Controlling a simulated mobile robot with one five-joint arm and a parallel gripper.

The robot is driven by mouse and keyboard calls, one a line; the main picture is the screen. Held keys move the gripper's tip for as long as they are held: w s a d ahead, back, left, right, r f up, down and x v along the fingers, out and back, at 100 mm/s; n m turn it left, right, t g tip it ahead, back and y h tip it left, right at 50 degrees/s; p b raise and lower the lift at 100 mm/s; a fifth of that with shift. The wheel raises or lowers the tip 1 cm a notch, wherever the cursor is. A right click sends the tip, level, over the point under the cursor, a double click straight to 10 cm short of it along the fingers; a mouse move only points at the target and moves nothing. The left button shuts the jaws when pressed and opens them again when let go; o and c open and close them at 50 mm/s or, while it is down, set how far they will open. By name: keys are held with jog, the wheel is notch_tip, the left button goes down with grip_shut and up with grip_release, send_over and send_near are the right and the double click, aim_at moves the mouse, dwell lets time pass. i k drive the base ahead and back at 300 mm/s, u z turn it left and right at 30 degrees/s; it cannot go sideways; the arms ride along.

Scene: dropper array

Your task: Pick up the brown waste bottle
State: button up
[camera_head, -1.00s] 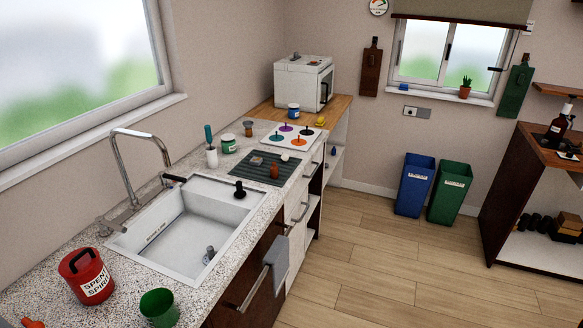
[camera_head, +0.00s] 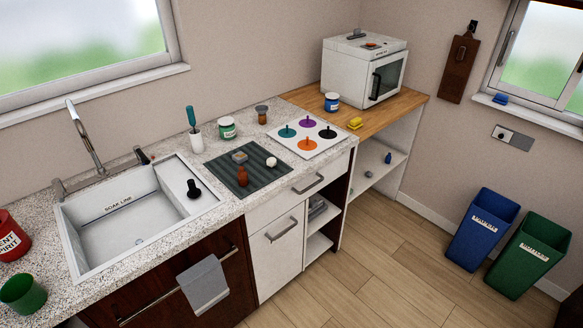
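A small reddish-brown bottle (camera_head: 242,176) stands upright on the dark grey ridged mat (camera_head: 217,163) on the speckled counter, right of the sink. I cannot read any label on it. A grey block (camera_head: 239,157) and a small white round thing (camera_head: 271,162) are also on the mat. A brown jar with a grey top (camera_head: 261,115) stands farther back. I cannot tell from labels which brown thing is the waste bottle. My gripper is not in view.
The sink (camera_head: 72,239) is left of the mat. A white plate with coloured knobs (camera_head: 290,137) lies right of it. A blue bin (camera_head: 482,230) and green bin (camera_head: 528,257) are right; floor between is clear.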

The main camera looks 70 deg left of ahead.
aim_at(242, 177)
jog(key=z, duration=0.05)
jog(key=i, duration=1.1)
jog(key=u, duration=4.4)
jog(key=i, duration=1)
jog(key=u, duration=0.05)
